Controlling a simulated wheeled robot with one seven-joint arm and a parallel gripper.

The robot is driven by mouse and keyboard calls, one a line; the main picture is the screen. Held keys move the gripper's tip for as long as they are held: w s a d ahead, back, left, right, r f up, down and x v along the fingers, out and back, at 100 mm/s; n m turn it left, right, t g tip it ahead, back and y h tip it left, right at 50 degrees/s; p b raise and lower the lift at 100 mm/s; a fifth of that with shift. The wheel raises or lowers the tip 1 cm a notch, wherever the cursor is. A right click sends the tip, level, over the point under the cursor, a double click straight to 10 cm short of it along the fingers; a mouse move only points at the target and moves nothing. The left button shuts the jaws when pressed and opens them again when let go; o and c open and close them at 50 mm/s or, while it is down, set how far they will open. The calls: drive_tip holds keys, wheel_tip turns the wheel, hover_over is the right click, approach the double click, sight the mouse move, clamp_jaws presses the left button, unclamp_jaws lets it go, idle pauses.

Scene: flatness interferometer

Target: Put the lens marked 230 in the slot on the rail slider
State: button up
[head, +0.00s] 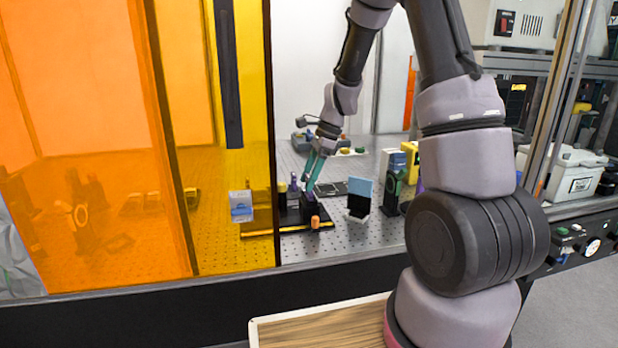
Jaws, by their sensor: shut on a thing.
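My gripper (311,180), with teal fingers, reaches down inside the enclosure, right of the yellow panel. It is shut on what looks like a small lens piece with a purple part (309,197). The fingers hide much of it, and no number can be read. The piece is right over a dark block (308,210), which looks like the rail slider, with an orange knob (315,222) at its front. I cannot tell whether the piece is in the slot or just above it. Another purple-topped piece (293,184) stands just left of my gripper.
An amber enclosure panel (235,90) closes off the left side. A blue-and-black upright item (360,193) and a dark device (393,185) stand to the right on the perforated table (345,240). A wooden surface (320,330) lies in front.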

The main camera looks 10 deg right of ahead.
drive_tip(key=shift+f, duration=0.3)
drive_tip(key=o, duration=1.4)
drive_tip(key=shift+o, duration=0.2)
drive_tip(key=shift+r, duration=3.5)
